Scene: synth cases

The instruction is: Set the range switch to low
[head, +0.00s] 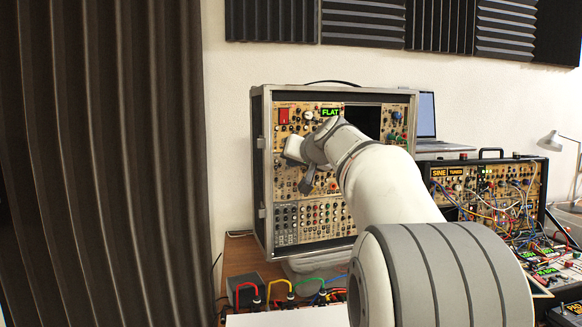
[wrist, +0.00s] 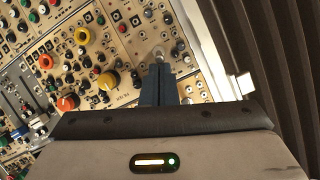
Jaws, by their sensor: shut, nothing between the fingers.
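The tan synth panel (wrist: 120,60) fills much of the wrist view, tilted in the picture, with knobs, jacks and small switches. My gripper (wrist: 158,70) is shut and empty, its two dark fingers together over the panel. A small silver switch-like part (wrist: 158,52) shows just beyond the fingertips; I cannot tell whether they touch it. No range label is readable, so I cannot tell which part is the range switch or how it is set. In the head view my arm reaches to the left side of the tall synth case (head: 262,170), and my fingertips cannot be made out there.
A large yellow knob (wrist: 108,80) is left of the fingers. A green FLAT display (head: 330,112) is on the tall case. A lower case with patch cables (head: 490,190) stands right, a laptop (head: 427,115) behind. A dark curtain (head: 100,160) hangs at left.

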